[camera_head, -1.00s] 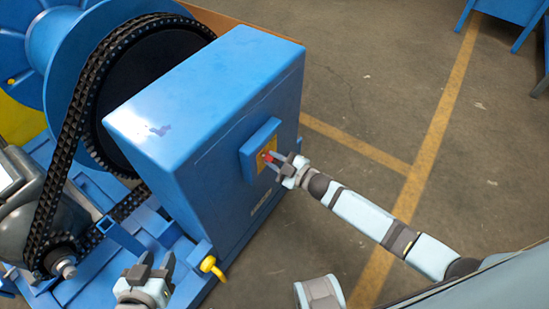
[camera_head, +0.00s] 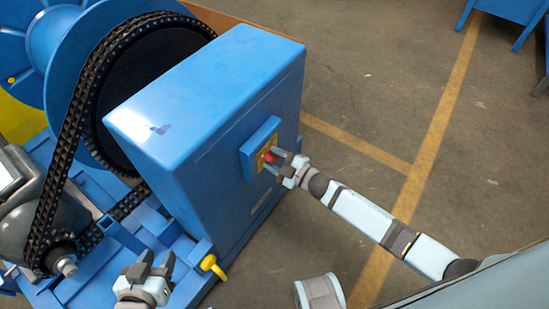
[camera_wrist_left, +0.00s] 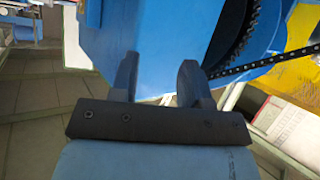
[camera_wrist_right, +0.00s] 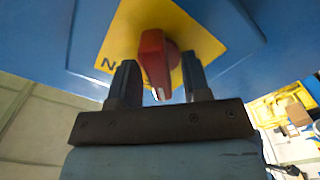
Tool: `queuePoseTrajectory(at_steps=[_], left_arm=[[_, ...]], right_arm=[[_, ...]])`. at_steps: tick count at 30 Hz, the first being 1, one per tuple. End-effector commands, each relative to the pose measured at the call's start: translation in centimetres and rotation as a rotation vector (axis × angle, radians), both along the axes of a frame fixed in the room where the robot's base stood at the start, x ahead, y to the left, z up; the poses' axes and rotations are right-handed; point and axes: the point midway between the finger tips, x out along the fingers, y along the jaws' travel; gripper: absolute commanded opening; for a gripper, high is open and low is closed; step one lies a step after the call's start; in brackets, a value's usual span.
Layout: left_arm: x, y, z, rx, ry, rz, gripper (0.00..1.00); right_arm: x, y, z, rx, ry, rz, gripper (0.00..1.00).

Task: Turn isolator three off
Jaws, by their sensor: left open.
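The isolator is a red rotary handle (camera_wrist_right: 155,62) on a yellow plate (camera_wrist_right: 198,40), fixed to the side of a blue cabinet (camera_head: 205,95). In the head view the red handle (camera_head: 267,157) shows just at the tips of my right gripper (camera_head: 276,160). In the right wrist view my right gripper (camera_wrist_right: 160,90) has its fingers apart, one on each side of the handle; I cannot tell whether they touch it. A letter N shows on the plate; the rest of the marking is hidden. My left gripper (camera_head: 152,265) is open and empty near the machine's front edge.
A chain (camera_head: 70,125) runs round a large dark sprocket (camera_head: 150,75) left of the cabinet. A yellow hook-shaped part (camera_head: 213,266) sits beside my left gripper. The floor right of the cabinet is open.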

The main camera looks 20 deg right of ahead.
Motion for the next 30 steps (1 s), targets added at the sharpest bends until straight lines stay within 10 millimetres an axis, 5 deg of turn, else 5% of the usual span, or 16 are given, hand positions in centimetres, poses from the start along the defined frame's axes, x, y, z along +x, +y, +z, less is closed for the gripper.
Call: queuePoseTrajectory(at_steps=[11,30], left_arm=[[0.0,0.0,0.2,0.001,0.000,0.000,0.43],[-0.2,0.4,-0.1,0.027,0.026,0.004,0.43]], right_arm=[[-0.5,-0.5,0.0,0.001,0.002,-0.001,0.45],[-10.1,-7.8,0.0,0.001,0.002,0.000,0.45]])
